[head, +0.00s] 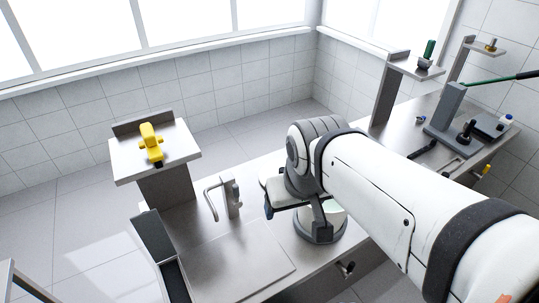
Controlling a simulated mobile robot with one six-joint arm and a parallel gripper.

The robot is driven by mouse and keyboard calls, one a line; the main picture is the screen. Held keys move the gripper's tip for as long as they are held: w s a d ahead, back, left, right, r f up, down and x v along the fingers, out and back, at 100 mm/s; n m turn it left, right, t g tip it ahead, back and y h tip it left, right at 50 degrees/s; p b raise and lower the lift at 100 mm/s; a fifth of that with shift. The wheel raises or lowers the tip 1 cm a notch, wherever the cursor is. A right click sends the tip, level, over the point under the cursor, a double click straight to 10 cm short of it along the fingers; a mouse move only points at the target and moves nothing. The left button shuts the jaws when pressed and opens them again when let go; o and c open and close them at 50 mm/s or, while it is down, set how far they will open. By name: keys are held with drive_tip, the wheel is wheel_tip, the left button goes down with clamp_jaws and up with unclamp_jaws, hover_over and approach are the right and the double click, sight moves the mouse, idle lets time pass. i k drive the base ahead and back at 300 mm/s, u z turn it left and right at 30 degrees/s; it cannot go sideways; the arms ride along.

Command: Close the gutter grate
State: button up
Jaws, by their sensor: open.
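A dark grey flat panel (153,237), which appears to be the gutter grate, stands tilted up at the left end of the metal table. A dark narrow channel (174,282) runs in front of it along the table's left edge. My gripper (296,209) is open over the middle of the table, well to the right of the panel and not touching it. My arm comes in from the right and hides part of the table.
A round grey vessel (318,238) stands under my gripper. A bent metal tap (212,200) rises between gripper and panel. A flat metal plate (238,262) lies in front. A raised stand (128,163) holds a yellow device (152,143). Tools crowd the far right bench.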

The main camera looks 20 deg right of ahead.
sight(148, 225)
drive_tip(key=z, duration=0.05)
drive_tip(key=k, duration=1.65)
drive_tip(key=u, duration=0.95)
drive_tip(key=i, duration=1.3)
drive_tip(key=u, duration=0.65)
